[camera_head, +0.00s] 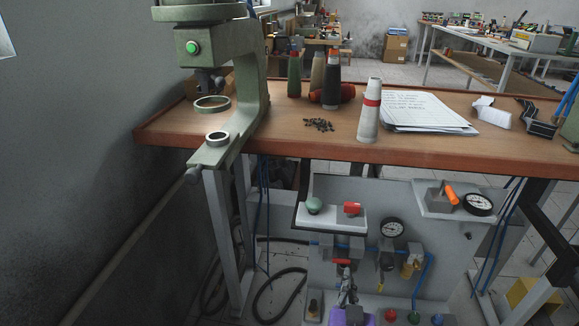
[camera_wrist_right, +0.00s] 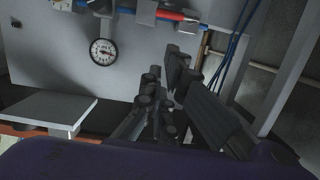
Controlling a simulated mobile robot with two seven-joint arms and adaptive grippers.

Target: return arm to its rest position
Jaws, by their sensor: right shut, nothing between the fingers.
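My right gripper (camera_head: 346,276) is low in the middle of the head view, in front of the grey pneumatic panel (camera_head: 280,275) under the bench. Its dark fingers point up toward the panel, and the purple part of my wrist (camera_head: 355,316) shows below them at the frame's bottom edge. In the right wrist view the fingers of the gripper (camera_wrist_right: 172,80) are together and hold nothing. From these views I cannot tell if the fingers touch any panel part. My left gripper is not in view.
A black hose (camera_head: 281,289) lies left of the panel.

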